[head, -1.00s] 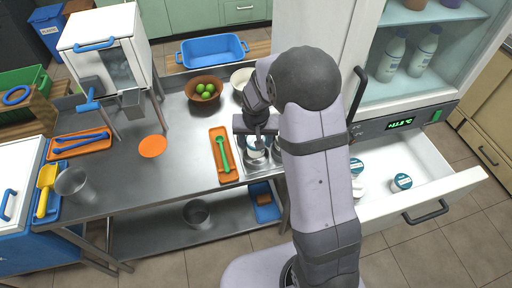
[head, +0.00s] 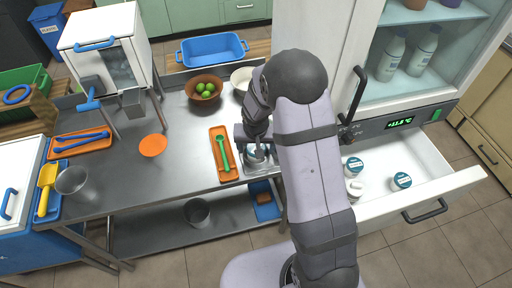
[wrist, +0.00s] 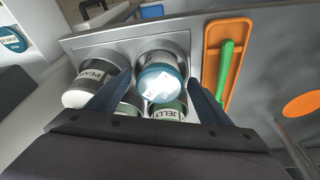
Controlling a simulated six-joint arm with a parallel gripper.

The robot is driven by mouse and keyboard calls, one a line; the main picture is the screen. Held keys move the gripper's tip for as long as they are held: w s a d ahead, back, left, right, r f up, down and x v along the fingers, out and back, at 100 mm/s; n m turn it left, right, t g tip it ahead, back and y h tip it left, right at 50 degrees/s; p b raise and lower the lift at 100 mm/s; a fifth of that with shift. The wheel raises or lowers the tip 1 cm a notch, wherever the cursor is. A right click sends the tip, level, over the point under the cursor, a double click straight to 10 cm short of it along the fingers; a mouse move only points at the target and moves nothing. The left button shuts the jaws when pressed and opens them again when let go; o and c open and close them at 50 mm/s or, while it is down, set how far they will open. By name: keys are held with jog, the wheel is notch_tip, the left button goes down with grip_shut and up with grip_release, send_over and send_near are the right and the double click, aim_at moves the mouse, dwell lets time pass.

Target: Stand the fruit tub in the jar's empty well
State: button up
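The fruit tub, with a teal lid and a white label (wrist: 162,84), is in the upper right part of the steel holder in the wrist view. It also shows below my gripper in the head view (head: 257,152). It looks seated in or over that well; its base is hidden. My gripper (wrist: 161,79) has a finger on each side of the lid, with a narrow gap visible at the left. The steel jar holder (wrist: 119,42) also carries a jar lettered "PEA" (wrist: 90,82), a jar lettered "JELLY" (wrist: 167,114) and another partly hidden jar (wrist: 128,108).
An orange tray (head: 221,160) with a green utensil lies left of the holder. A brown bowl of green fruit (head: 206,91) and a pale bowl (head: 241,78) stand behind.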

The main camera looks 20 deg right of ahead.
jog(key=shift+r, duration=0.1)
jog(key=shift+r, duration=0.35)
jog(key=d+b+v, duration=0.1)
jog(key=v, duration=1)
jog(key=s+a+f+n+g+y, duration=0.1)
jog(key=s+n+g, duration=0.2)
jog(key=s, duration=1.8)
jog(key=shift+a+f, duration=0.2)
jog(key=shift+f, duration=0.15)
jog(key=shift+s, duration=0.1)
